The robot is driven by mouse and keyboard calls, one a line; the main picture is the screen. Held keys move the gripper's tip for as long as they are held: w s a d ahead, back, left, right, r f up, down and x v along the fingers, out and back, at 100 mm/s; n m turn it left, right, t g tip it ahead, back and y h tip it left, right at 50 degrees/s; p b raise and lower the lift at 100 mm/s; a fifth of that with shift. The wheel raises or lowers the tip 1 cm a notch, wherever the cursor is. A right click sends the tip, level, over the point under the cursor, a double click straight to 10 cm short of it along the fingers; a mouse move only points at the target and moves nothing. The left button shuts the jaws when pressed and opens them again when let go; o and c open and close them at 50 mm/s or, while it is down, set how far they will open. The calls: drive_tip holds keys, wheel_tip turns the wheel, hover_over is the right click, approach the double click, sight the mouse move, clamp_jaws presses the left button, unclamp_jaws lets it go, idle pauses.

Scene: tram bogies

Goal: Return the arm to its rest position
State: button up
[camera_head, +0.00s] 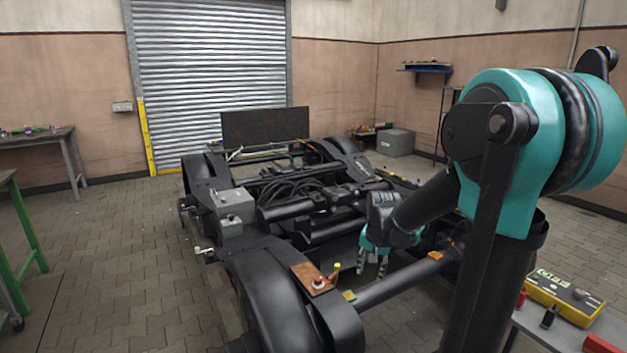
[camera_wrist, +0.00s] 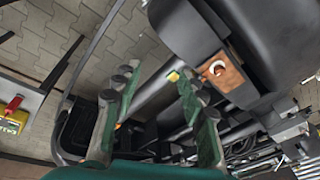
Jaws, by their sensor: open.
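My gripper (camera_head: 374,262) hangs at the end of my arm over the near part of the tram bogie (camera_head: 262,285), its fingers pointing down. In the wrist view the two green fingers of my gripper (camera_wrist: 155,92) stand apart with nothing between them. The teal and black arm fills the right side of the head view and reaches left and down. Below and beyond the fingers, the wrist view shows a grey bar of the bogie and a brown plate (camera_wrist: 226,76) with a white ring on it. The same brown plate (camera_head: 309,279) lies on the bogie left of my gripper in the head view.
A yellow control box (camera_head: 562,299) sits on a table at the right. A grey box (camera_head: 232,205) is mounted on the bogie's left side. A workbench (camera_head: 40,137) and a green frame (camera_head: 25,232) stand at the left. Paved floor is clear between them and the bogie.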

drive_tip(key=s+d+f+n, duration=0.1)
drive_tip(key=s+f+n, duration=0.2)
drive_tip(key=s, duration=0.6)
drive_tip(key=s+d+f+n+t, duration=0.1)
drive_tip(key=s+f+n, duration=0.1)
drive_tip(key=s, duration=0.6)
drive_tip(key=shift+s+f+n, duration=0.35)
drive_tip(key=shift+f+n, duration=0.05)
drive_tip(key=shift+n, duration=0.1)
drive_tip(key=shift+d, duration=0.1)
idle(0.9)
